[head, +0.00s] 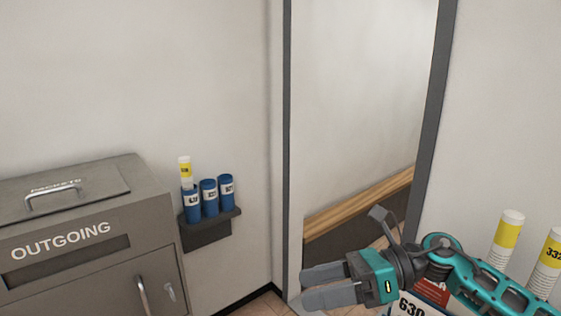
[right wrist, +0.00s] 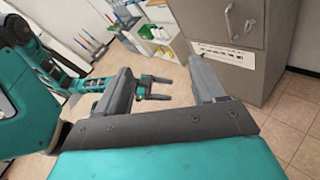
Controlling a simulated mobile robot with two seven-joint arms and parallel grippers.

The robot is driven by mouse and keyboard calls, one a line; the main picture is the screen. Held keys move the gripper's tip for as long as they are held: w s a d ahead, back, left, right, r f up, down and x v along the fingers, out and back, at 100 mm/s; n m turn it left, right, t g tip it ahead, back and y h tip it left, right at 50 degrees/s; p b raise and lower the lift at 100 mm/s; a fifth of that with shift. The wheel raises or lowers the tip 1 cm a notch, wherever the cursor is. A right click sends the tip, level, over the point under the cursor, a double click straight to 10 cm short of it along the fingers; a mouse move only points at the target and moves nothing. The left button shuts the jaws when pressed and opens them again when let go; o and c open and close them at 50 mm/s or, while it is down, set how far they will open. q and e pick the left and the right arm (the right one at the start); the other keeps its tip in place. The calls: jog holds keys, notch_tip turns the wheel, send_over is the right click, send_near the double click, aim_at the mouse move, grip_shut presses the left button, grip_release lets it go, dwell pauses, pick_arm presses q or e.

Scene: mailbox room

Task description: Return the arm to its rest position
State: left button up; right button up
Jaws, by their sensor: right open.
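My right gripper (head: 304,287) is at the lower middle of the head view, its arm coming in from the lower right. Its two grey fingers are apart with nothing between them. It is in the air in front of the doorway. In the right wrist view the same fingers (right wrist: 163,84) stand wide apart and empty. Between them, farther off, shows my other teal arm with its left gripper (right wrist: 166,88), whose small dark fingers look apart and empty. The left gripper is not in the head view.
A grey OUTGOING box (head: 80,260) stands at the left. Beside it a wall shelf (head: 212,222) holds blue tubes, one with a yellow-and-white tube in it. White tubes with yellow bands (head: 507,238) stand at the right, close to my right arm. A door frame (head: 287,150) is behind.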

jog(key=s+d+f+n+t+h, duration=0.2)
jog(key=d+f+n+t+h, duration=0.1)
jog(key=f+n+t, duration=0.2)
jog(key=s+d+f+n+t+h, duration=0.2)
jog(key=f+n, duration=0.7)
jog(key=n, duration=0.5)
jog(key=s+d+f+n+t+h, duration=0.1)
jog(key=d+f+n+t+h, duration=0.3)
jog(key=n, duration=0.6)
notch_tip(320, 180, down, 4)
jog(key=t+h, duration=0.2)
jog(key=t, duration=0.2)
jog(key=shift+s+r, duration=0.2)
jog(key=shift+s, duration=0.2)
jog(key=shift+o, duration=0.5)
jog(key=s+d+f+m+g+h, duration=0.2)
jog(key=s+f+m+g, duration=0.1)
jog(key=s+f+m, duration=0.2)
notch_tip(320, 180, down, 2)
jog(key=s, duration=0.2)
jog(key=shift+s+d+h, duration=0.25)
jog(key=shift+s+h, duration=0.05)
jog(key=shift+s, duration=0.1)
